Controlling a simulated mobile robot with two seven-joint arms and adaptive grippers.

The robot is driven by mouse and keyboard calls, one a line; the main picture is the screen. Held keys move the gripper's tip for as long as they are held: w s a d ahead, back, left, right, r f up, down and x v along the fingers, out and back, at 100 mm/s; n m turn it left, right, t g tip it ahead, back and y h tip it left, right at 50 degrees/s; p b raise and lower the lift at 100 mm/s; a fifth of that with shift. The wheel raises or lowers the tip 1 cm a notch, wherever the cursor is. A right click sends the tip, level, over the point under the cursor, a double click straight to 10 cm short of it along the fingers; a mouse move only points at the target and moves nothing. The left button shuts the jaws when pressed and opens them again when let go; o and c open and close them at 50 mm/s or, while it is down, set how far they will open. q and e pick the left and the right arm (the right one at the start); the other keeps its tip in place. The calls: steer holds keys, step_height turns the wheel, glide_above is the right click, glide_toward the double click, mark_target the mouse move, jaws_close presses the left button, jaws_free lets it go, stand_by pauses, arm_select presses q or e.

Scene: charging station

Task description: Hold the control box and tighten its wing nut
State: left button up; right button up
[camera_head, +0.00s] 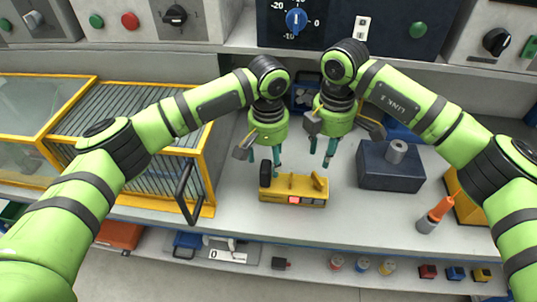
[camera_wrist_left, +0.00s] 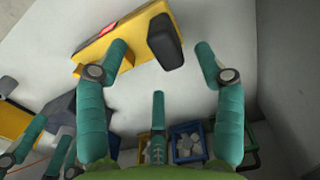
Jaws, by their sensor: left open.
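The yellow control box (camera_head: 293,197) lies on the grey worktop with a red button on its front. A black upright piece (camera_head: 266,174) stands at its left end and a small yellow raised piece (camera_head: 319,184) at its right end; I cannot tell which is the wing nut. My left gripper (camera_head: 264,160) is open and empty above the left end. In the left wrist view, the black piece (camera_wrist_left: 165,42) shows between its spread fingertips (camera_wrist_left: 160,62), with the box (camera_wrist_left: 108,45) to the left. My right gripper (camera_head: 321,158) is open and empty, above and behind the right end.
A dark block with a grey cylinder (camera_head: 390,172) stands to the right. An orange-handled screwdriver (camera_head: 435,215) lies further right. A yellow-framed cage with a black handle (camera_head: 187,190) stands left. Blue bins (camera_wrist_left: 186,140) are behind. The worktop in front of the box is clear.

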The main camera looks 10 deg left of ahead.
mark_target(268, 174)
arm_select(q)
steer(key=shift+f, duration=3.55)
jaws_close()
